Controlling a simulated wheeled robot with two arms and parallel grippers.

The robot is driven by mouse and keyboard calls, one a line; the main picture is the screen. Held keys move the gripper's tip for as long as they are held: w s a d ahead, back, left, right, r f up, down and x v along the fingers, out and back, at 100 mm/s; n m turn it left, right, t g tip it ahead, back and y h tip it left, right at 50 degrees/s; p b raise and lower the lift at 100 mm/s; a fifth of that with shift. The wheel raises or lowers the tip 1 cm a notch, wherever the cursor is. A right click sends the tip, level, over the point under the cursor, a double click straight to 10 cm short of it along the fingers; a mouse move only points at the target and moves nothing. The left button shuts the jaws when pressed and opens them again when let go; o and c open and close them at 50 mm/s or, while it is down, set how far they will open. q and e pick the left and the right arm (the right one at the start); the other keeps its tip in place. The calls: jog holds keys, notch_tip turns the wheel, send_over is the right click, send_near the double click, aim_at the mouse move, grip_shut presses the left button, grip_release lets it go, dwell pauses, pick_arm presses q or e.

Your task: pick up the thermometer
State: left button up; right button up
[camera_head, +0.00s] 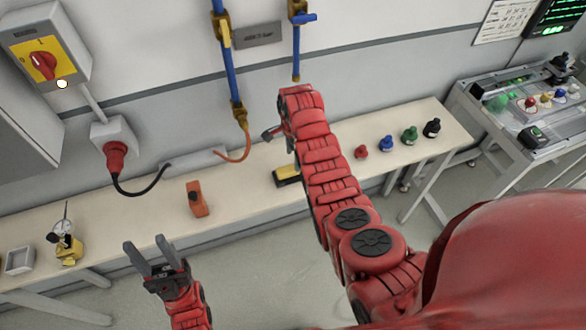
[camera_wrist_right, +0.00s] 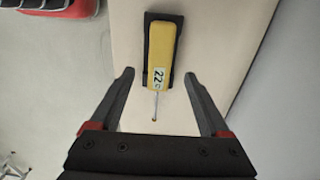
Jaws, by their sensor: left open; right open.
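The thermometer (camera_wrist_right: 164,50) is yellow with a small display reading about 22 and a thin metal probe. It lies on a dark backing on the pale bench, with its probe pointing toward my right gripper (camera_wrist_right: 160,76). That gripper is open, its two fingers apart on either side of the probe, not touching it. In the head view the yellow thermometer (camera_head: 286,175) shows beside my right arm, which partly hides it. The right gripper's jaws are mostly hidden there. My left gripper (camera_head: 151,256) is open and empty in front of the bench.
The bench (camera_head: 238,190) also holds an orange object (camera_head: 197,199), a dial gauge (camera_head: 66,240), a grey tray (camera_head: 20,260) and several coloured knobs (camera_head: 387,143). Blue pipes (camera_head: 229,65) and a red plug (camera_head: 116,158) are on the wall. A control console (camera_head: 530,110) stands right.

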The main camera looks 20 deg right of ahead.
aim_at(293, 167)
jog(key=shift+f+p, duration=0.5)
jog(key=shift+p, duration=0.1)
notch_tip(293, 167, down, 3)
jog(key=shift+s+r+p, duration=0.1)
jog(key=shift+r+p, duration=0.05)
jog(key=shift+p, duration=0.15)
jog(key=shift+a+f, duration=0.1)
jog(key=shift+f, duration=0.65)
grip_shut()
